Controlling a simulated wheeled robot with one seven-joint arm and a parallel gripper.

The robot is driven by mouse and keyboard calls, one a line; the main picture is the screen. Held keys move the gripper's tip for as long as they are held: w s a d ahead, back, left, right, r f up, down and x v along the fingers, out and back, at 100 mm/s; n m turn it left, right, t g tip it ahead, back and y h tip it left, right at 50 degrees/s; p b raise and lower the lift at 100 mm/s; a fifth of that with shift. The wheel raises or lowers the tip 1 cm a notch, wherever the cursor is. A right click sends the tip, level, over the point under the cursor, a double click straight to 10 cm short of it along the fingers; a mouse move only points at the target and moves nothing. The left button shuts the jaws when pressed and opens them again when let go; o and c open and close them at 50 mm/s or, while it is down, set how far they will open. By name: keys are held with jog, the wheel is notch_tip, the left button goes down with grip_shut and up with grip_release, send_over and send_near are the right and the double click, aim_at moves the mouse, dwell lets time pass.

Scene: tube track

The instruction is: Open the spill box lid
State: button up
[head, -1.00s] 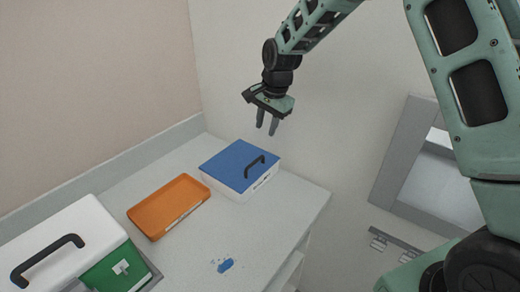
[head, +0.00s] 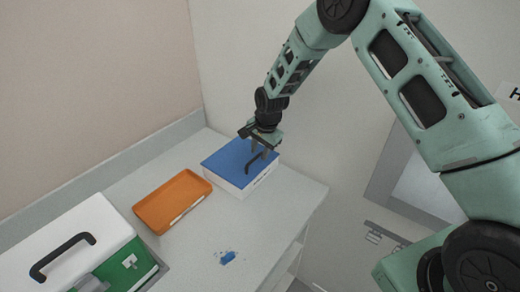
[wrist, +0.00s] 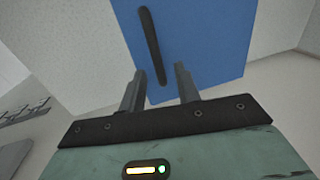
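The spill box (head: 236,181) is a white box with a blue lid (head: 226,158), and it stands at the back right of the counter. The lid lies shut on it. A black bar handle (head: 252,164) sits on the lid; it also shows in the wrist view (wrist: 152,45). My gripper (head: 259,155) is over the lid at the handle. In the wrist view my gripper (wrist: 158,82) is open, with the near end of the handle showing between its two fingers. I cannot tell whether a finger touches the handle.
An orange tray (head: 150,222) lies left of the box. A white and green case (head: 75,235) with a black handle stands at the front left. A blue spill (head: 228,258) is on the counter (head: 205,235). The wall is close behind the box.

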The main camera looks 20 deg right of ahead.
grip_shut()
